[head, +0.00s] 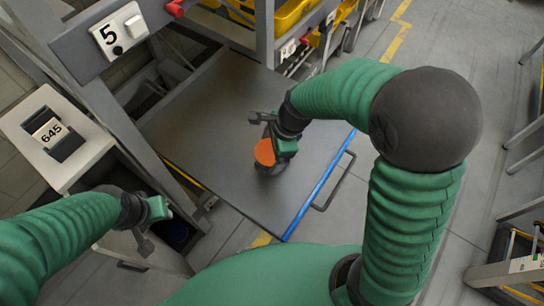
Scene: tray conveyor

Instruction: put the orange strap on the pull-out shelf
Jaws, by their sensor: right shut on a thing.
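The orange strap (264,153) shows as a small round orange piece at my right gripper (268,147). The gripper is shut on it, low over the pull-out shelf (215,120); I cannot tell whether the strap touches the surface. Part of the strap is hidden by the gripper. The shelf is a dark grey board with a blue front edge and a metal handle. My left gripper (157,222) is at the lower left, off the shelf, near the white cabinet. Its fingers are too small to show whether they are open.
A white cabinet (45,175) marked 645 stands at the left. Yellow bins (285,15) sit at the top. Most of the shelf is bare.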

